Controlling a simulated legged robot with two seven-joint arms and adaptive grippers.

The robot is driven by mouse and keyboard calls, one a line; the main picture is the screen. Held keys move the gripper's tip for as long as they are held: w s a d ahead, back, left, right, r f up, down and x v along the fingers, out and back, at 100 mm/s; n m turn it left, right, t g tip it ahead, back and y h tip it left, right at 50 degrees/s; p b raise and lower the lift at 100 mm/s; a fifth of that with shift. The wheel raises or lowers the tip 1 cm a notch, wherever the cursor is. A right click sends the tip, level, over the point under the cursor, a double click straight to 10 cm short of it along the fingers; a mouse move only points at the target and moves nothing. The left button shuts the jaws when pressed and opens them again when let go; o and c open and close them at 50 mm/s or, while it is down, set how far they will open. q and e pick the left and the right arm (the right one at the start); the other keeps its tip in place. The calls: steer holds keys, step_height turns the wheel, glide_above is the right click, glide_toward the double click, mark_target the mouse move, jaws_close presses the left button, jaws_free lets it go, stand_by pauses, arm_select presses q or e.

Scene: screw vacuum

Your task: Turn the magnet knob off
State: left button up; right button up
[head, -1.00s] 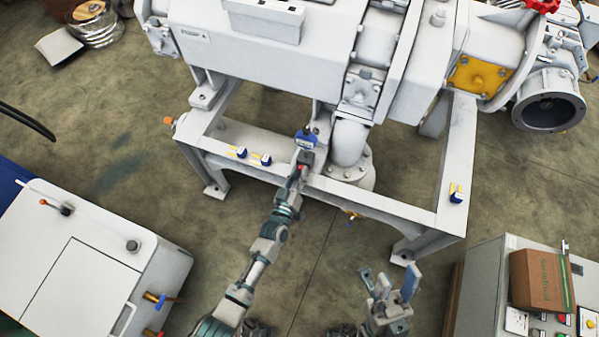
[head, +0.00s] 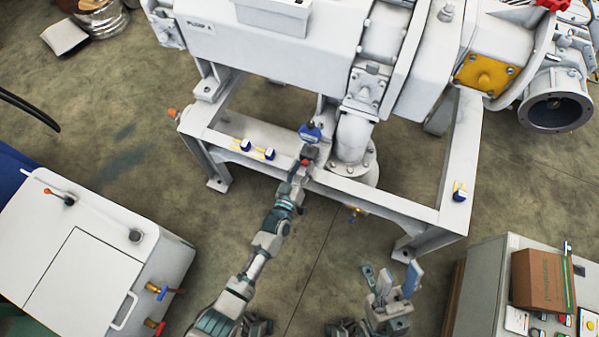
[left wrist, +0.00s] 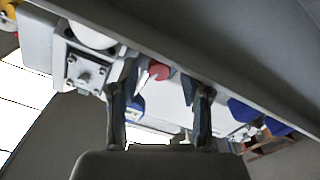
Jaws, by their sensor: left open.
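A blue magnet device (head: 309,132) is on the front beam of the white machine frame, just beyond my left gripper (head: 302,168) in the head view. A small red knob (head: 306,162) shows at that gripper's tips. In the left wrist view, the red knob (left wrist: 159,71) appears between the two spread fingers of my left gripper (left wrist: 163,85), and I see no clear contact. A blue part (left wrist: 137,105) shows behind the left finger. My right gripper (head: 393,283) is empty with its fingers apart, in front of the frame at lower right.
A white pipe (head: 353,137) rises beside my left gripper. A white cabinet (head: 75,250) stands left, a control box with a carton (head: 540,279) right.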

arm_select(q)
steer(key=v, duration=1.2)
